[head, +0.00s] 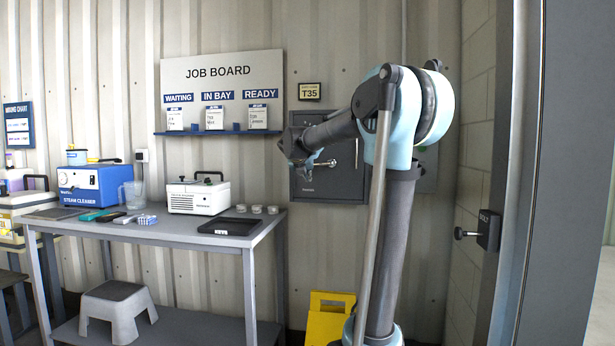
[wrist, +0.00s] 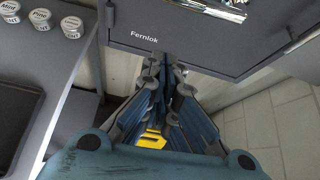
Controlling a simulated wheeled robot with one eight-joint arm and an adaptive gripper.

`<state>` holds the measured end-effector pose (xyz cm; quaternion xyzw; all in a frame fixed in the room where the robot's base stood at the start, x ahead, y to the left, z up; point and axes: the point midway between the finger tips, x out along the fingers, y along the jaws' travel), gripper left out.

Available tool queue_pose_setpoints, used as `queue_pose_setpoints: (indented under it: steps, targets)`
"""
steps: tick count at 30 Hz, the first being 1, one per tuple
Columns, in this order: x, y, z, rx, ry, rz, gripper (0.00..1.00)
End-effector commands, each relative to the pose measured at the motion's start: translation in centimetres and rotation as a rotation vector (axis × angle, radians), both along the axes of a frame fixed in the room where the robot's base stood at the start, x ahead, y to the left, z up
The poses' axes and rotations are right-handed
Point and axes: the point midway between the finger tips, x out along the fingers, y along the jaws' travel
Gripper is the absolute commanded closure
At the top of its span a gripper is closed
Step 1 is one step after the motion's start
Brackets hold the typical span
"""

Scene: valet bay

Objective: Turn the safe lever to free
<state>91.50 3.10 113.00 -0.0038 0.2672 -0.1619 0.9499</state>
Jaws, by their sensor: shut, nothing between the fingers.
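The safe (head: 343,187) is a dark grey wall box, partly hidden behind my arm in the head view. Its door front, lettered "Fernlok" (wrist: 145,37), shows at the top of the wrist view. A shiny metal bar (wrist: 215,9), which looks like the lever, lies almost level on the door at the top edge of the wrist view, partly cut off. My gripper (wrist: 168,60) is shut and empty, below and left of the bar and apart from it. In the head view my gripper (head: 303,160) is in front of the safe's left part. The lever's marked positions cannot be read.
A bench (head: 200,232) with a white case (head: 198,197), a black tray (head: 229,226) and small tins (head: 257,209) stands left of the safe. A yellow object (head: 328,318) is on the floor below. A job board (head: 222,85) hangs above the bench.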

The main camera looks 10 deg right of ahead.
Motion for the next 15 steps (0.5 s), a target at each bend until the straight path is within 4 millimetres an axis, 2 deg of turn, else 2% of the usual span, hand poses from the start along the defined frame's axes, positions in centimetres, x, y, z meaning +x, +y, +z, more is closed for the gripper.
queue_pose_setpoints:
  steps: [6,15]
  targets:
    - [3.0,-1.2,-1.8,0.002,-0.001,-0.002,1.0]
    - [6.0,-2.4,-3.5,0.002,-0.001,-0.002,1.0]
